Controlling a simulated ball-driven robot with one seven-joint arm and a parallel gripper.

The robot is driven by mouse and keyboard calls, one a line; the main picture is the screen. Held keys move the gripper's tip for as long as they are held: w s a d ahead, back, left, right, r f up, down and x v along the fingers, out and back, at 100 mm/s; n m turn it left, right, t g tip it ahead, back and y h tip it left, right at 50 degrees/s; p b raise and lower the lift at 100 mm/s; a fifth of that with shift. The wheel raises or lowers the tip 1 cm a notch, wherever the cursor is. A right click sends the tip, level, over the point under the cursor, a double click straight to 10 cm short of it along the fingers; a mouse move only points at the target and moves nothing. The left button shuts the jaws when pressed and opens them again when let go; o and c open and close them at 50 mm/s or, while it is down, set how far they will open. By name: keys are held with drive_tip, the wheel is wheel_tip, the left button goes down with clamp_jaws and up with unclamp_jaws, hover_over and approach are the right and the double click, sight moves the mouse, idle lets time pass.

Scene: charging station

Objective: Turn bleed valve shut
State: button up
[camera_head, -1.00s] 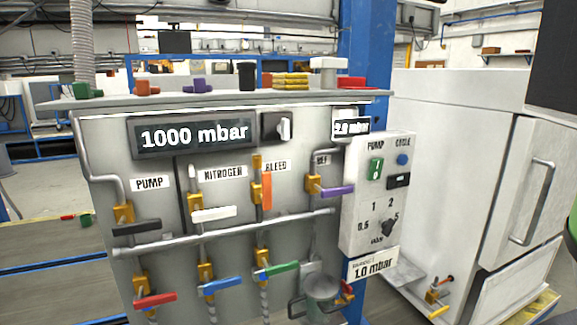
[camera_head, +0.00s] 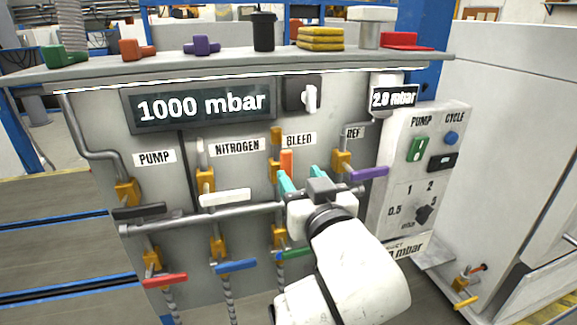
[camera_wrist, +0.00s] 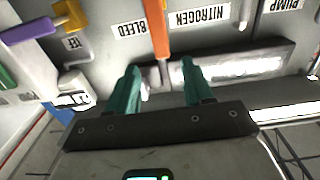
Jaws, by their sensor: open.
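The bleed valve's orange handle (camera_head: 287,162) hangs upright below its brass body (camera_head: 275,146), beside the BLEED label (camera_head: 299,140). My gripper (camera_head: 300,177) is open and empty in front of the panel, by the handle's lower part, which it partly hides. In the wrist view, which is upside down, the orange handle (camera_wrist: 160,28) lines up with the gap between the teal fingers of my gripper (camera_wrist: 160,68). The handle's visible end is just beyond the fingertips; I cannot tell whether they touch it.
The white nitrogen handle (camera_head: 226,196) lies level to the left, the purple REF handle (camera_head: 369,173) level to the right. A horizontal pipe (camera_head: 180,222) and a green handle (camera_head: 293,254) lie lower. The display (camera_head: 203,105) reads 1000 mbar. The control box (camera_head: 425,170) stands right.

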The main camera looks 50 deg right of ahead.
sight(287, 159)
drive_tip(key=x, duration=0.7)
drive_tip(key=shift+w+r, duration=0.1)
drive_tip(key=shift+w, duration=0.05)
drive_tip(key=shift+x, duration=0.8)
clamp_jaws()
